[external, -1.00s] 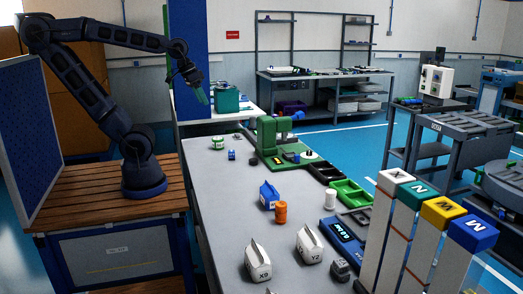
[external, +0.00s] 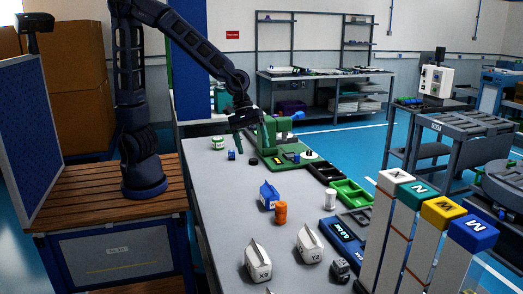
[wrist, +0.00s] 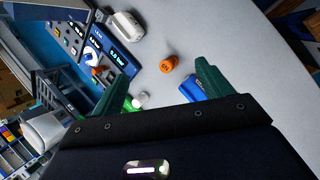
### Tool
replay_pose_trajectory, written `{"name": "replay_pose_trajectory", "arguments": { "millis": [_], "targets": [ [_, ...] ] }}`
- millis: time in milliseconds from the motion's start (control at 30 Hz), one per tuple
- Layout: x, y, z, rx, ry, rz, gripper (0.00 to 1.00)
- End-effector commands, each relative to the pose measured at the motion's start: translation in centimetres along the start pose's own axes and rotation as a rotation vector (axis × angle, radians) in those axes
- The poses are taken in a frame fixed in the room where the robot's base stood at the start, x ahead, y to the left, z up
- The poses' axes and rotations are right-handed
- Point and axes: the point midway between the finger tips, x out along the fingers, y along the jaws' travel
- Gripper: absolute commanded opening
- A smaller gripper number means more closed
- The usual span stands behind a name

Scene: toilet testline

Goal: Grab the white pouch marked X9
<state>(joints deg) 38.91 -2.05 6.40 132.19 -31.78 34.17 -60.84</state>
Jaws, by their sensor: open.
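The white pouch marked X9 (external: 259,264) stands upright on the grey bench near the front in the external view. A similar white pouch marked Y2 (external: 309,245) stands to its right, a short gap apart. My gripper (external: 240,142) is well behind both pouches, above the far part of the bench by the green machine. In the wrist view my gripper (wrist: 163,62) shows two green fingers spread apart with nothing held between them. A white pouch (wrist: 126,25) shows at the top there, its mark not readable. I cannot make out X9 in that view.
An orange cylinder (external: 281,212), a blue carton (external: 268,195) and a white cylinder (external: 330,200) stand mid-bench. Tall marked posts (external: 394,177) rise at the right. The bench left of the pouches is clear.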

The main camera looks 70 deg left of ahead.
Motion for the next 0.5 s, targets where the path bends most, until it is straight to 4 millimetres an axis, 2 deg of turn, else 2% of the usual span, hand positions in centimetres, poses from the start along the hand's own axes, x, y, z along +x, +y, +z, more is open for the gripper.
{"name": "replay_pose_trajectory", "arguments": {
  "millis": [33,233,500],
  "targets": [
    [1.9,0.6,1.1,-0.042,-0.011,-0.013,0.78],
    [8.5,1.9,5.2,-0.24,-0.032,-0.048,0.78],
    [17.7,1.9,10.8,-0.503,-0.019,-0.095,0.78]
  ]
}}
